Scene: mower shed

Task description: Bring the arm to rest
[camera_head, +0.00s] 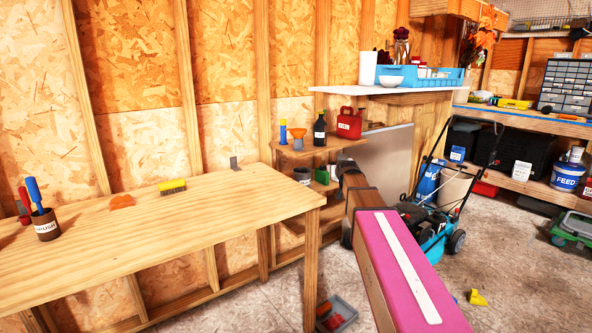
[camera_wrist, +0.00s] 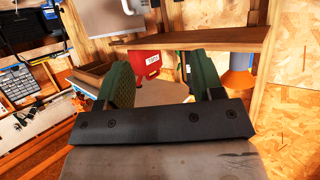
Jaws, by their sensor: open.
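My arm (camera_head: 395,255), pink with a white stripe, reaches from the lower right of the head view toward the small wall shelf. Its dark end is beside the shelf, and my gripper's fingers cannot be made out there. In the wrist view my gripper (camera_wrist: 163,80) shows two green fingers spread wide apart, with nothing between them that I can see being held. A red can (camera_wrist: 145,63) shows beyond the fingers, apart from them as far as I can tell. The red can also stands on the shelf top in the head view (camera_head: 349,123).
A wooden workbench (camera_head: 230,200) fills the left, with a brown cup (camera_head: 46,225) and a yellow brush (camera_head: 172,186). The small shelf (camera_head: 318,146) holds a dark bottle (camera_head: 320,130) and an orange funnel (camera_head: 298,138). A blue mower (camera_head: 430,228) stands right of my arm. Floor at right is mostly open.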

